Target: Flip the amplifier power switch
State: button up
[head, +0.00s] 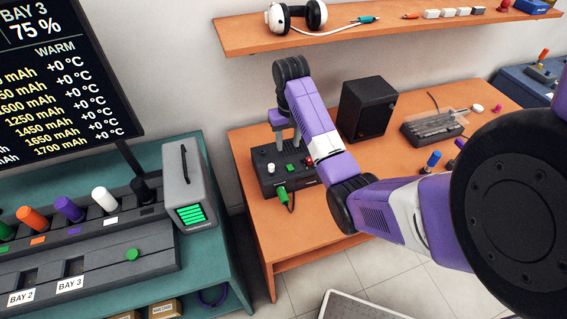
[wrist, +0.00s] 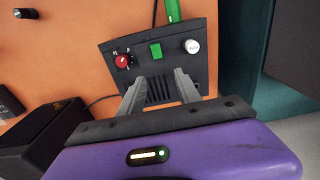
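The amplifier (head: 303,181) is a dark box on the orange bench. In the wrist view the amplifier (wrist: 206,70) shows a green rectangular switch (wrist: 155,50) between a red knob (wrist: 123,61) and a white knob (wrist: 191,46). A green plug (wrist: 173,10) is at its edge. In the head view the green switch (head: 290,168) shows below my gripper (head: 287,138). In the wrist view my gripper (wrist: 161,84) is open and empty, its fingers apart over the vented part of the amplifier, near the switch. I cannot tell whether the fingertips touch the box.
A black speaker (head: 367,109) stands behind and right of the amplifier. A shelf (head: 370,38) with headphones (head: 297,16) runs above. A teal bench (head: 226,250) with a grey battery unit (head: 186,190) stands at left. The bench front right of the amplifier is mostly clear.

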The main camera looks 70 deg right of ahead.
aim_at(289, 165)
jog(key=shift+s+a+f+b, duration=0.3)
jog(key=shift+s+a+f, duration=0.05)
jog(key=shift+s+f, duration=0.05)
notch_tip(289, 165, down, 3)
jog(key=shift+r+b, duration=0.2)
jog(key=shift+b, duration=0.55)
jog(key=shift+f+p, duration=0.4)
jog(key=shift+p, duration=0.05)
jog(key=shift+f, duration=1.85)
grip_shut()
